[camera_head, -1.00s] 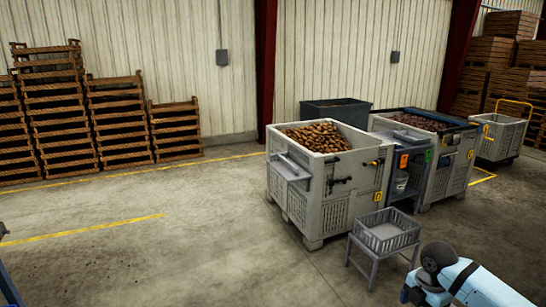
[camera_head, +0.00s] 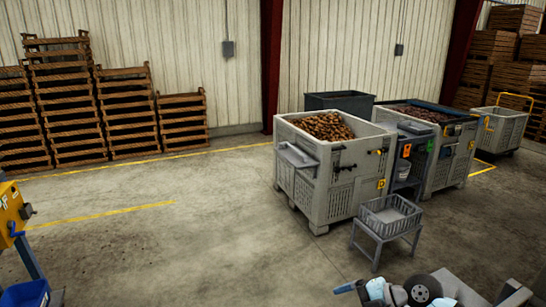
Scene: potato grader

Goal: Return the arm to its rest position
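Part of my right arm (camera_head: 422,288) shows at the bottom right edge of the head view, in white, light blue and black. It is low and cut off by the frame's lower edge. My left arm and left gripper are not in the picture.
A small grey basket on a stand (camera_head: 388,222) is just beyond my arm. Behind it are a potato-filled bin (camera_head: 322,190) and another filled bin (camera_head: 447,165). A yellow machine (camera_head: 12,210) and blue tub (camera_head: 25,294) are at far left. The middle floor is clear.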

